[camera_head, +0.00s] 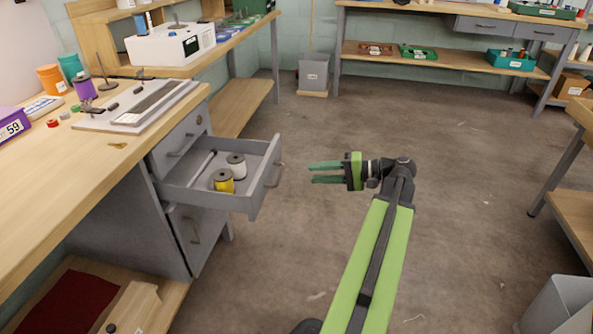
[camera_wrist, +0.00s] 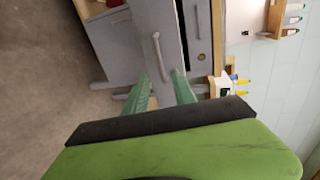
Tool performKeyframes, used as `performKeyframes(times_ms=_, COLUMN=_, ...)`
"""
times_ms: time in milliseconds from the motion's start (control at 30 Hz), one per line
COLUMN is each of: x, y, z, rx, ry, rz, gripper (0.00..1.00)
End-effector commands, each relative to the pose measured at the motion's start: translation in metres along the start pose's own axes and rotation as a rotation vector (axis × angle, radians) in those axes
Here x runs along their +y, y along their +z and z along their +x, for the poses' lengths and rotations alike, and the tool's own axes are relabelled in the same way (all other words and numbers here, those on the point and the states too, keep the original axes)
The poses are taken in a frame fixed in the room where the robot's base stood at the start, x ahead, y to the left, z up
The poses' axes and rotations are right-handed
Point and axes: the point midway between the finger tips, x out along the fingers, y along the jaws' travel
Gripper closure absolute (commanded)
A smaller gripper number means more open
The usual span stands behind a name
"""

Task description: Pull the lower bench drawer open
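The grey bench drawer unit (camera_head: 165,215) stands under the left bench. Its top drawer (camera_head: 180,140) is shut. The drawer below it (camera_head: 240,201) is pulled out and holds a yellow spool (camera_head: 222,181) and a white-grey spool (camera_head: 237,166). Its front handle (camera_head: 277,174) faces my gripper (camera_head: 313,173). A further grey front with a handle (camera_head: 195,229) below is shut. My gripper is open and empty, its green fingers pointing left, a short gap from the handle. In the wrist view the handle (camera_wrist: 157,50) lies just beyond the fingers (camera_wrist: 158,80).
A grey bin (camera_head: 313,73) stands at the back and another (camera_head: 560,305) at lower right. The floor right of the drawer is clear.

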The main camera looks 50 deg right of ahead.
Motion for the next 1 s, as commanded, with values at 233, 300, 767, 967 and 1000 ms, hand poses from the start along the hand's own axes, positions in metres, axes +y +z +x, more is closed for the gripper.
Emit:
performKeyframes(times_ms=233, x=-0.001, y=-0.002, z=-0.053, rx=0.002, ry=0.000, rz=0.000, gripper=0.69)
performKeyframes(times_ms=300, x=-0.001, y=-0.001, z=-0.059, rx=0.001, ry=0.000, rz=-0.001, gripper=0.69)
performKeyframes(times_ms=767, x=0.000, y=-0.001, z=-0.064, rx=0.001, ry=0.000, rz=-0.001, gripper=0.69)
performKeyframes(times_ms=967, x=0.000, y=-0.001, z=-0.064, rx=0.001, ry=-0.001, rz=0.000, gripper=0.69)
performKeyframes(times_ms=1000, x=0.000, y=-0.001, z=-0.064, rx=0.001, ry=-0.001, rz=0.000, gripper=0.69)
